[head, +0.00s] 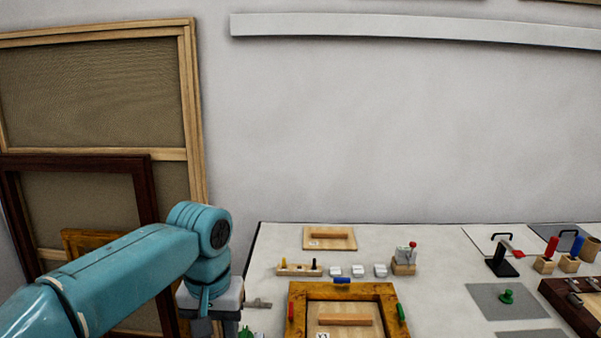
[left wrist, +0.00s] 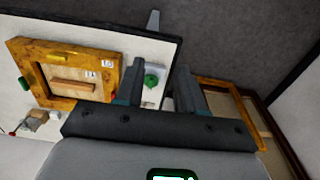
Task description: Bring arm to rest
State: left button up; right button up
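My left arm (head: 120,270) is teal and comes in from the left in the head view. Its wrist bends down beside the left edge of the white table (head: 440,255). In the head view, the gripper end is cut off at the bottom. In the left wrist view, my left gripper (left wrist: 160,72) shows two dark fingers set apart, with nothing seen held between them. The table edge and a green knob (left wrist: 151,81) show behind the gap. My right arm and gripper are in neither view.
A gilt frame (head: 297,291) with a wooden block (head: 344,320) inside lies on the table, also seen in the left wrist view (left wrist: 110,47). Clamps (head: 502,262), blocks and handled tools stand to the right. Large frames (head: 187,90) lean against the wall at left.

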pick_arm(q)
jog(key=s+d+f+h, duration=0.1)
jog(key=s+f, duration=0.1)
jog(key=f, duration=1.1)
jog(key=s+d+f+h, duration=0.2)
jog(key=f, duration=1.1)
jog(key=s+a+f+n+h, duration=0.1)
jog(key=s+f+n, duration=0.1)
jog(key=s+f, duration=1.1)
jog(key=s, duration=0.3)
jog(key=shift+s+f, duration=0.2)
